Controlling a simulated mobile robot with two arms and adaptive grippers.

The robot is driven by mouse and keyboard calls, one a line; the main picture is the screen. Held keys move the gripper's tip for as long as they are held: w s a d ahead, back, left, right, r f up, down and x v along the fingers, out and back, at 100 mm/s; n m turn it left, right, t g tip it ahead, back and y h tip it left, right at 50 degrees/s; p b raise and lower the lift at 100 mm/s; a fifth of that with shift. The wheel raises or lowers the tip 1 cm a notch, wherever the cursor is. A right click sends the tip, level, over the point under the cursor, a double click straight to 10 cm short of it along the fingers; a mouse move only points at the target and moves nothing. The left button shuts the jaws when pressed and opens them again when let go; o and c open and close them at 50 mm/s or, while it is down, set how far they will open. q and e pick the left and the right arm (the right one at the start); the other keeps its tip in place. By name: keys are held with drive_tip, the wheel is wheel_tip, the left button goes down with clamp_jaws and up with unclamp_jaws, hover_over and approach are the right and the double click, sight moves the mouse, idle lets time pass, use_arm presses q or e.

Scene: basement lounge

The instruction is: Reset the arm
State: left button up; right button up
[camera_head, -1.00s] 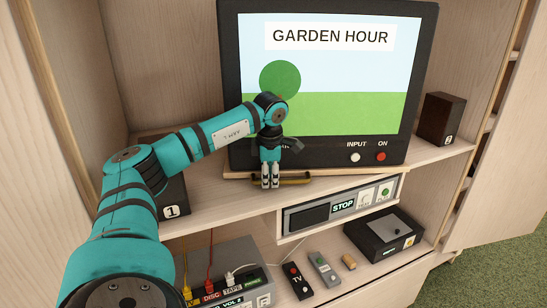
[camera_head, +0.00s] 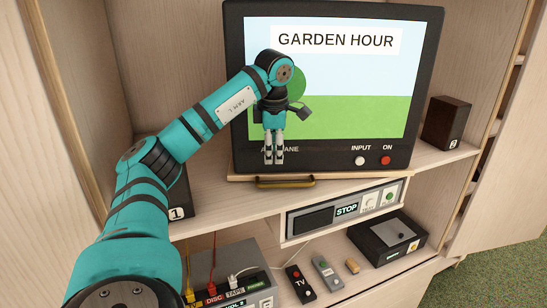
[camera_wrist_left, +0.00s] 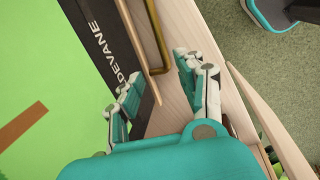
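My left arm (camera_head: 150,205) comes in from the lower left and reaches in front of the television (camera_head: 340,95). My left gripper (camera_head: 274,158) points down before the television's lower bezel, above a brass handle (camera_head: 286,183) on the board under the set. In the left wrist view, the two fingers (camera_wrist_left: 158,88) stand apart with nothing between them. The brass handle (camera_wrist_left: 154,35) shows just beyond the fingers there, apart from them. My right gripper is not in view.
Speakers stand left (camera_head: 178,200) and right (camera_head: 446,123). Below are a player (camera_head: 316,220) showing STOP, a dark box (camera_head: 387,240), remotes (camera_head: 300,284) (camera_head: 326,272), and a grey unit (camera_head: 240,280) with plugged cables. The open cabinet door (camera_head: 510,160) is at right.

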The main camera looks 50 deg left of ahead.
use_arm(q)
drive_tip(key=shift+s+r, duration=0.1)
drive_tip(key=shift+r, duration=0.55)
